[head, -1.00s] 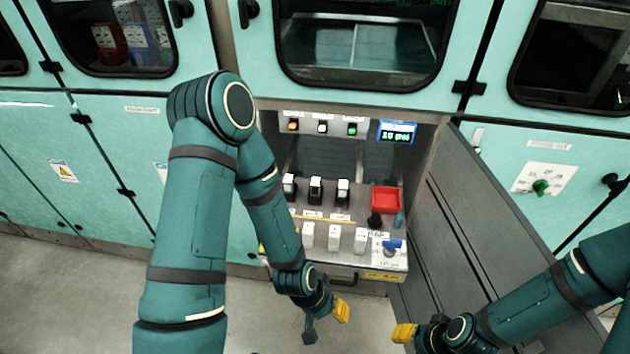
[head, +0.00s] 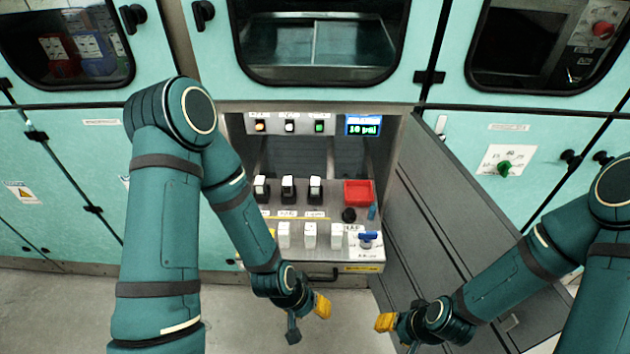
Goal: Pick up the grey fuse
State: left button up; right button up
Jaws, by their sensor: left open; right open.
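I cannot make out with certainty which part is the grey fuse. An open panel bay holds a back row of black modules with white tops (head: 288,189) and a front row of pale blocks (head: 310,235). My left gripper (head: 308,319) is open and empty, in front of and below the bay's front edge. My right gripper (head: 398,335) is open and empty, to the right of the left one and also below the bay. Both are apart from the modules.
A red tray (head: 358,193), a black knob (head: 349,215) and a blue-handled valve (head: 368,237) sit at the bay's right. A lit display (head: 363,125) is above. An open grey door (head: 455,235) stands on the right. Grey floor lies below.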

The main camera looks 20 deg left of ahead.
aim_at(287, 184)
jog(key=j, duration=0.55)
jog(key=i+j+u, duration=0.1)
jog(key=j, duration=0.45)
jog(key=j+u, duration=0.1)
jog(key=j, duration=0.45)
jog(key=i+j, duration=0.15)
jog(key=j, duration=0.4)
jog(key=j+u, duration=0.1)
jog(key=j, duration=0.45)
jog(key=i, duration=0.05)
